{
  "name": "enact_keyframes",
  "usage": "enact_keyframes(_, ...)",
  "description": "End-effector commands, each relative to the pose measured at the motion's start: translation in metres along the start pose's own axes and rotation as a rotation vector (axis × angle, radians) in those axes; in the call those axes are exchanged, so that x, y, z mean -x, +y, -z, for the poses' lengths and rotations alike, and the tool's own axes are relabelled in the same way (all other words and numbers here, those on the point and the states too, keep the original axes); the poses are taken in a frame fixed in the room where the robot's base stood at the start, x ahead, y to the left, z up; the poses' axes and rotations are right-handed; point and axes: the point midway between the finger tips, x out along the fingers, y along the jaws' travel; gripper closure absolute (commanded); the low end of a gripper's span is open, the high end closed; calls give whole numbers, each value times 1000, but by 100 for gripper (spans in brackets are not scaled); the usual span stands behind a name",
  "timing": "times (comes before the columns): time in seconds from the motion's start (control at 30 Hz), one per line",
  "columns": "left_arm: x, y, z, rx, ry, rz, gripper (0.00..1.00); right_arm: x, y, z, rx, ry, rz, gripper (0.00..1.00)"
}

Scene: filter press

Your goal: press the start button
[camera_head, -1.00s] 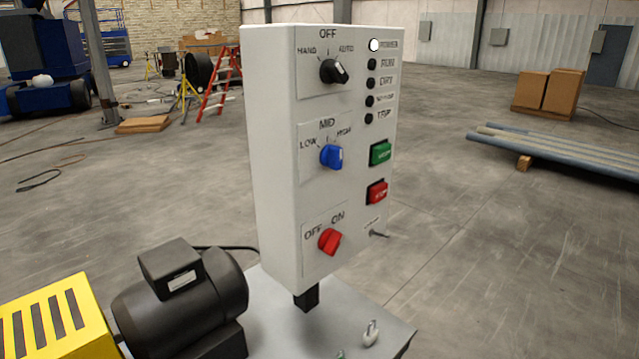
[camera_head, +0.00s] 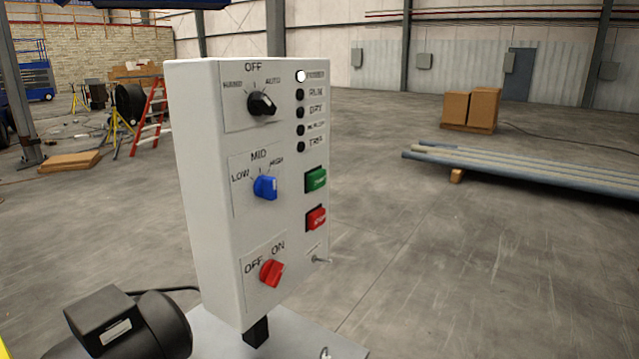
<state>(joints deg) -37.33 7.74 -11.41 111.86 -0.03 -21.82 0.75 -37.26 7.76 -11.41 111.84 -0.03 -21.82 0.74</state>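The white control box (camera_head: 215,210) stands upright on a short black post at the centre left of the head view. The green start button (camera_head: 316,180) is on the right half of its front face, above the red stop button (camera_head: 316,218). A black selector knob (camera_head: 262,104) points toward AUTO, a blue knob (camera_head: 265,187) sits under MID, and a red switch (camera_head: 271,272) is by OFF/ON. The top indicator lamp (camera_head: 300,76) is lit white; the lamps below it are dark. Neither of my grippers is in view.
A black motor (camera_head: 130,325) stands at the lower left beside the box. A small toggle (camera_head: 317,260) sticks out low on the panel. Pipes (camera_head: 520,170) and cardboard boxes (camera_head: 469,109) lie farther back at right. The floor right of the box is clear.

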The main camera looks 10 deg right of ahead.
Motion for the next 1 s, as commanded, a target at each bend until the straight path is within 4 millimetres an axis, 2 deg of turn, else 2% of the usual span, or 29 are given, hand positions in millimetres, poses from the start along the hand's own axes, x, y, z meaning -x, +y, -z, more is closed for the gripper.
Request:
enact_keyframes(0.27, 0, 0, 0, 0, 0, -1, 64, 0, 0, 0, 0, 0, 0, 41)
enact_keyframes(0.4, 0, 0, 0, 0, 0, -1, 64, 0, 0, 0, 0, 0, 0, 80)
enact_keyframes(0.47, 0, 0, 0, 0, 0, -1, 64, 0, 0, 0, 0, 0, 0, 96)
enact_keyframes(0.5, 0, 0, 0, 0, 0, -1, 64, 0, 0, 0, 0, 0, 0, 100)
enact_keyframes(1.0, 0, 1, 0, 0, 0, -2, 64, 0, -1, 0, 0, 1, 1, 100)
